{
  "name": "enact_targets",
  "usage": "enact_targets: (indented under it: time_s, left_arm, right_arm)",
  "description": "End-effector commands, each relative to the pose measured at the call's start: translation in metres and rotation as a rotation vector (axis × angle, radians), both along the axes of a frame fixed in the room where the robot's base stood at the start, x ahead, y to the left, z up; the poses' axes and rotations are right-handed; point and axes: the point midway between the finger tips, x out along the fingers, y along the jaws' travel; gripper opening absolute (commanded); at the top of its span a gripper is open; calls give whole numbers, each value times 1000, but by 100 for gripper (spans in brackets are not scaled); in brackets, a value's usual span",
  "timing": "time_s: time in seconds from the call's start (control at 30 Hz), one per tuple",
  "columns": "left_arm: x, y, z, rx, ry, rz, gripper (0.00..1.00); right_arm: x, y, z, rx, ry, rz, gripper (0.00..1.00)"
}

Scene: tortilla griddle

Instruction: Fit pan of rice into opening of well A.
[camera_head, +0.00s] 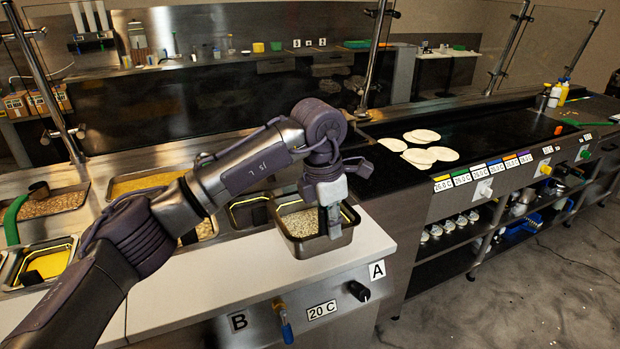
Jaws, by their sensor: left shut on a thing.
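The pan of rice (312,249) is a grey metal pan with pale grains inside, at the middle of the head view. My left gripper (330,214) comes down from above and is shut on its near-right wall. The pan hangs by the front of the counter, overlapping the opening of well A (352,212), whose yellow-edged rim shows partly behind and right of it. The pan and my gripper hide most of that opening. I cannot tell whether the pan touches the rim. Label A (377,270) is on the front panel below. My right gripper is not in view.
Another yellow-edged opening (240,215) lies just left of the pan. Filled pans (50,205) stand at the left. The white counter ledge (200,285) in front is clear. A dark griddle (470,135) with several tortillas (428,155) is at the right. A glass-guard post (375,60) stands behind.

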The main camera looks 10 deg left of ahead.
Motion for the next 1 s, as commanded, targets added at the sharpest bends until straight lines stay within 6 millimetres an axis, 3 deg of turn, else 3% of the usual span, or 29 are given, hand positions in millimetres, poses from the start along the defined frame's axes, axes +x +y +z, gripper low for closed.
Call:
enact_targets:
  time_s: [0.47,1.0]
  left_arm:
    - [1,6,-1,-1,-2,1,0]
    - [6,108,-61,0,-1,2,0]
  right_arm:
    - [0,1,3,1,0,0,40]
    - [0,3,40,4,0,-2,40]
